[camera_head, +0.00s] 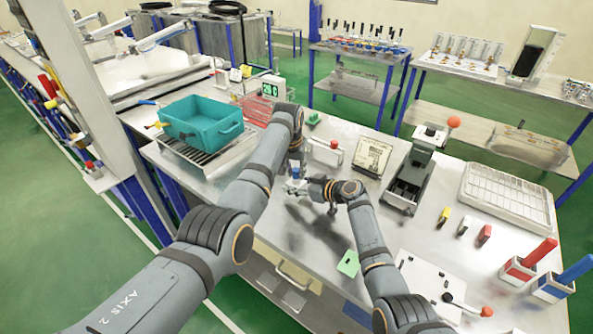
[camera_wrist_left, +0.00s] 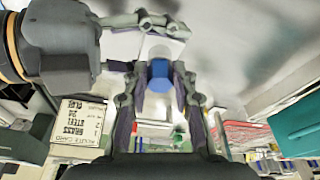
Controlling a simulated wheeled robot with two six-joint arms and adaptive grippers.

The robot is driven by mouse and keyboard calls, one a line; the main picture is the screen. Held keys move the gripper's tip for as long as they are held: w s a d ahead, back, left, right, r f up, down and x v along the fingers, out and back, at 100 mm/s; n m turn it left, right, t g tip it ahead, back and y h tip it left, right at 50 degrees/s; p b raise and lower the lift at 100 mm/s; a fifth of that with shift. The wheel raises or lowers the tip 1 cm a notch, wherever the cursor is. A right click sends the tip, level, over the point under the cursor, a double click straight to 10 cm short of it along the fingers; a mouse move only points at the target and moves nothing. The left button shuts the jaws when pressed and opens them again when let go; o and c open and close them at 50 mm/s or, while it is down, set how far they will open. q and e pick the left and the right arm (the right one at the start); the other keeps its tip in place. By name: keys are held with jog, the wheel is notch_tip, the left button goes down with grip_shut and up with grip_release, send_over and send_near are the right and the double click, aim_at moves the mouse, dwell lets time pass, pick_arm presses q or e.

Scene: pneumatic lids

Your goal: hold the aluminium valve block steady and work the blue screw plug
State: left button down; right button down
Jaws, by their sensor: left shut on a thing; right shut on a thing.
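The aluminium valve block (camera_head: 295,184) is a small light-grey piece above the bench in the middle of the head view. The blue screw plug (camera_head: 295,171) is at its top; in the left wrist view the plug (camera_wrist_left: 159,69) sits between the fingertips. My left gripper (camera_head: 296,166) comes from above and is shut on the plug. My right gripper (camera_head: 306,187) comes from the right and is shut on the block. Its fingers show at the top of the left wrist view (camera_wrist_left: 142,21). The fingers hide parts of the block, and the plug's seating is unclear.
A teal bin (camera_head: 203,122) stands on a rack at left. A lettered sign (camera_head: 372,156), a press-like fixture (camera_head: 411,178) and a white tray (camera_head: 505,197) stand to the right. A green piece (camera_head: 348,263) lies in front. Bare bench surrounds the grippers.

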pick_arm(q)
jog(key=shift+a+m, duration=0.1)
jog(key=shift+m, duration=1)
jog(key=m+h, duration=0.1)
jog(key=m, duration=0.2)
jog(key=shift+w+a+g, duration=0.15)
jog(key=shift+g, duration=0.25)
jog(key=c, duration=1)
grip_release()
jog(key=shift+m, duration=0.3)
jog(key=v, duration=0.7)
jog(key=v, duration=1.2)
